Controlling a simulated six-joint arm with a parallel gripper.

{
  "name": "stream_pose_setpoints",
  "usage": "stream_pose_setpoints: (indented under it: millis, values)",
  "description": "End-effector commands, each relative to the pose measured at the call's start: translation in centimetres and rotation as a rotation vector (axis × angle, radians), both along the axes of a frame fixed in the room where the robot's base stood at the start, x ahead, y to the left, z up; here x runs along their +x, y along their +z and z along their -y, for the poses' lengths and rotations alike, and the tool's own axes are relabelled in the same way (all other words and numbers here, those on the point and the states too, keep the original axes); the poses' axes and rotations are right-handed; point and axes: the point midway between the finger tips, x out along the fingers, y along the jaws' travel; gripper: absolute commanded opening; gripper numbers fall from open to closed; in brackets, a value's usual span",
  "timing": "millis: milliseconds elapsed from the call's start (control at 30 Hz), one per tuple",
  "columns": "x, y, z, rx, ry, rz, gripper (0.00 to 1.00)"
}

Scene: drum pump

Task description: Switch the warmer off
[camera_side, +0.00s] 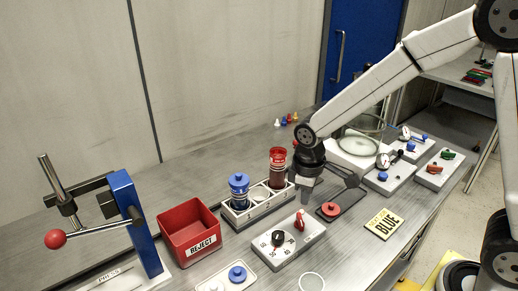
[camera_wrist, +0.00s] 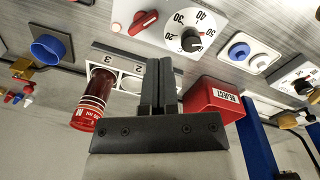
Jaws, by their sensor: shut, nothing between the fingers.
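The warmer is a light grey box (camera_side: 285,246) in front of the tube rack, with a black dial knob (camera_side: 277,239) on a numbered scale and a red switch (camera_side: 299,221) at its right end. In the wrist view the red switch (camera_wrist: 143,22) lies slantwise at the top, beside the dial knob (camera_wrist: 191,41). Whether this is on or off cannot be told. My gripper (camera_side: 308,199) points down near the right end of the rack, behind and above the warmer, apart from the switch. Its fingers (camera_wrist: 158,62) are together and empty.
The rack (camera_side: 258,209) holds a blue-capped tube (camera_side: 239,186) and a red tube (camera_side: 278,168) close to my gripper. A red REJECT bin (camera_side: 189,232) stands left. A lever press (camera_side: 125,225) stands far left.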

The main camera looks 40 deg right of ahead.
Motion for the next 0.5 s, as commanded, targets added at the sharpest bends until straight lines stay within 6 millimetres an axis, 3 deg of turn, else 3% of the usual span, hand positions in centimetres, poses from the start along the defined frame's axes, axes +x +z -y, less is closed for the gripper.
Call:
stream_pose_setpoints:
  millis: [200, 500]
  values:
    - [2.9, -0.5, -2.1, -0.045, 0.179, -0.082, 0.00]
    - [5.8, -1.3, -4.6, -0.097, 0.379, -0.183, 0.00]
